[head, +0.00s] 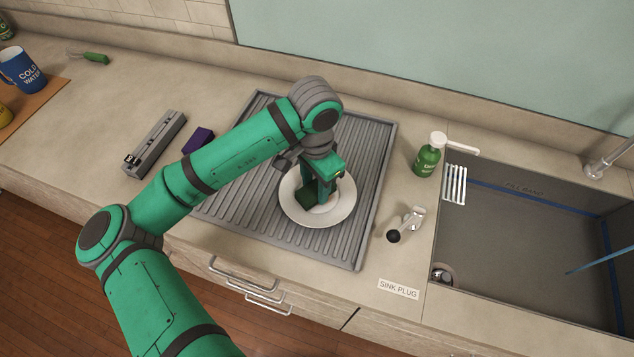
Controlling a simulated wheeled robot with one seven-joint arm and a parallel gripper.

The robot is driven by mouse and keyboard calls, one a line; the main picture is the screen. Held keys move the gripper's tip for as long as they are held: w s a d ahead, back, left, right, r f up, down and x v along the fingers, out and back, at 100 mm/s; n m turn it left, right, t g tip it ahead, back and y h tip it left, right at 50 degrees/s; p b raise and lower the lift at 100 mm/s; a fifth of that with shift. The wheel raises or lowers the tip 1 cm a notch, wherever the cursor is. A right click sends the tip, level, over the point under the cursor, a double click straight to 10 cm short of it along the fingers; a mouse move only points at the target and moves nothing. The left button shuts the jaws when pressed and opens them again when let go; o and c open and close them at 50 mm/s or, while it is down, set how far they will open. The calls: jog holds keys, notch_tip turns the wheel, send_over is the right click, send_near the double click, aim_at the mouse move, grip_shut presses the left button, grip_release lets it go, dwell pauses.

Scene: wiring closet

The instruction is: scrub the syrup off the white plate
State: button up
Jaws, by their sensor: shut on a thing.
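The white plate (344,207) lies on the grey ribbed drainboard, left of the sink. My gripper (318,190) points down over the middle of the plate. It is shut on a dark green block (307,203), which looks like a scrub pad and is low over the plate or touching it; I cannot tell which. The gripper and the block hide much of the plate's middle. A small brownish trace seems to show beside the block, but it is too small to make out as syrup.
The ribbed drainboard (375,170) carries the plate. To the right stand a green bottle (428,157), a sink plug (405,226) and the sink (510,240). A purple block (198,140) and a grey holder (156,143) are to the left. A blue mug (22,70) is far left.

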jog(key=shift+w+d+f, duration=0.15)
jog(key=shift+w+d, duration=0.5)
jog(key=shift+d, duration=0.25)
jog(key=shift+s+a, duration=0.7)
jog(key=shift+a, duration=0.2)
jog(key=shift+w+d+r, duration=0.15)
jog(key=shift+w+d, duration=0.15)
jog(key=shift+w, duration=0.25)
jog(key=shift+w+d+r, duration=0.1)
jog(key=shift+w+d, duration=0.2)
jog(key=shift+w, duration=0.25)
jog(key=shift+s+a, duration=0.1)
